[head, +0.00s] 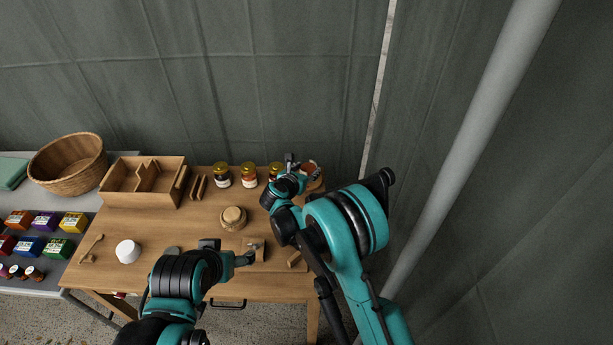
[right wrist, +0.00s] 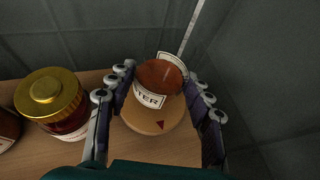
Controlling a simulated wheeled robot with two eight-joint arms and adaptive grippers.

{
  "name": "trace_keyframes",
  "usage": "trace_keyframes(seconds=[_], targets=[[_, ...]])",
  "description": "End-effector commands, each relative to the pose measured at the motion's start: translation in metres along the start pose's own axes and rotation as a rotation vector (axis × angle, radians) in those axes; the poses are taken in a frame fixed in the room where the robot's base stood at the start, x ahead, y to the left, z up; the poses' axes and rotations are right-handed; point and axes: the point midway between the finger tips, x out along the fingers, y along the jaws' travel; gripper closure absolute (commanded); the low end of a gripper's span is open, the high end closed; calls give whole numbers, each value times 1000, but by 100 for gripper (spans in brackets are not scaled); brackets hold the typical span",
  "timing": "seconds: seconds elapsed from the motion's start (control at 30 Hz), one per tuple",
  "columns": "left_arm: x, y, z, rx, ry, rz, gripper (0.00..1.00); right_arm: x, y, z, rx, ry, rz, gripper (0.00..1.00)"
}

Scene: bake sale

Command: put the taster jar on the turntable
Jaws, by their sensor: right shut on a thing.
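The taster jar (right wrist: 160,78), reddish-brown with a white label, is between the fingers of my right gripper (right wrist: 164,88), which is shut on it. The jar looks slightly tilted in the right wrist view. The turntable (right wrist: 157,122), a round wooden disc with a red triangle mark, lies directly under the jar. I cannot tell whether the jar's base touches it. In the head view the jar (head: 309,167) and turntable (head: 316,184) are partly hidden by my right gripper (head: 294,168). My left gripper (head: 250,254) is low over the table's front; its jaw opening is unclear.
Gold-lidded jars (head: 221,176) stand left of the right gripper; one is close beside it in the right wrist view (right wrist: 52,100). A wooden divided box (head: 145,182), a wicker basket (head: 68,163) and a round woven item (head: 233,218) are further left. The tent wall is close behind.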

Motion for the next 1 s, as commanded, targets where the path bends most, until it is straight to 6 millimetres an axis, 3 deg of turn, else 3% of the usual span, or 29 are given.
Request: trace_keyframes(seconds=[0.1,0.47,0.5,0.57,1.0], targets=[[8,0,6,0,0,0,26,8,0,-16,0,-1,0,85],[10,0,7,0,0,0,26,9,0,-18,0,0,0,85],[10,0,7,0,0,0,26,9,0,-18,0,0,0,44],[9,0,7,0,0,0,26,8,0,-17,0,0,0,29],[6,0,4,0,0,0,26,6,0,-13,0,0,0,29]])
